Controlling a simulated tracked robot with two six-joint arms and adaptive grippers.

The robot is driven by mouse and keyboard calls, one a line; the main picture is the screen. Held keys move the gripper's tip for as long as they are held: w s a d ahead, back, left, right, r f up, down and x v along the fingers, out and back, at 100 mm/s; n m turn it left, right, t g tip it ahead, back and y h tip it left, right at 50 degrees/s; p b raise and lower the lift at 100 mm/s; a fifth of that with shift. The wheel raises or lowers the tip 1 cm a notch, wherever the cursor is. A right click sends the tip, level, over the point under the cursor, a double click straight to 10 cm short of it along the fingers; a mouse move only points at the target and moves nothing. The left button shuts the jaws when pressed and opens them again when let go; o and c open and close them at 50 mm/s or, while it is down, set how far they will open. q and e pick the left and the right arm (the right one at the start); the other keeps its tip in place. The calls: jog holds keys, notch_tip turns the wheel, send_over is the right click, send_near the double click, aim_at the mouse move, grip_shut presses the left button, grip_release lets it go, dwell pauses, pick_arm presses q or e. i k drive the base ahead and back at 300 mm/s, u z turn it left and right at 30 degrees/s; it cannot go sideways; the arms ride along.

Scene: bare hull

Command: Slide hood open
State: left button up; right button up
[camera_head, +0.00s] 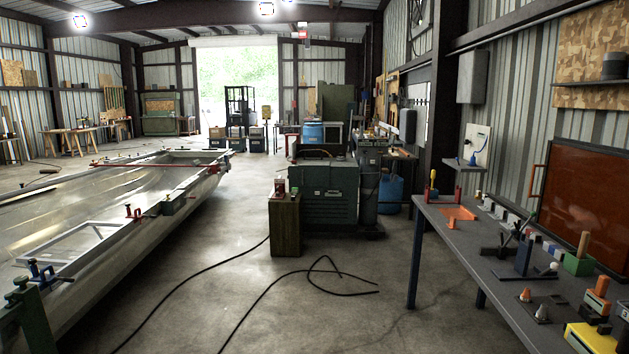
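I cannot tell for sure which part is the hood. A dark-framed, orange-brown panel (582,208) stands upright at the back of the workbench at the right, against the corrugated wall. A red bar handle (536,190) is on its left edge. The panel's right side runs toward the picture edge, and its lower part is partly hidden by bench items. I cannot tell whether it is open or shut. Neither of my grippers is in view.
The grey workbench (452,222) carries an orange tray (461,213), a green block (577,264), a yellow item (590,338) and several tools. A long metal hull (90,208) with clamps fills the left. A green machine (322,190) stands mid-floor. Black cables (300,275) cross the open concrete.

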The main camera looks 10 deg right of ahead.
aim_at(311, 173)
jog(key=z, duration=0.2)
jog(key=i, duration=2.6)
jog(key=z, duration=0.25)
jog(key=i, duration=4.05)
jog(key=u, duration=0.35)
jog(key=i, duration=1.55)
jog(key=u, duration=0.15)
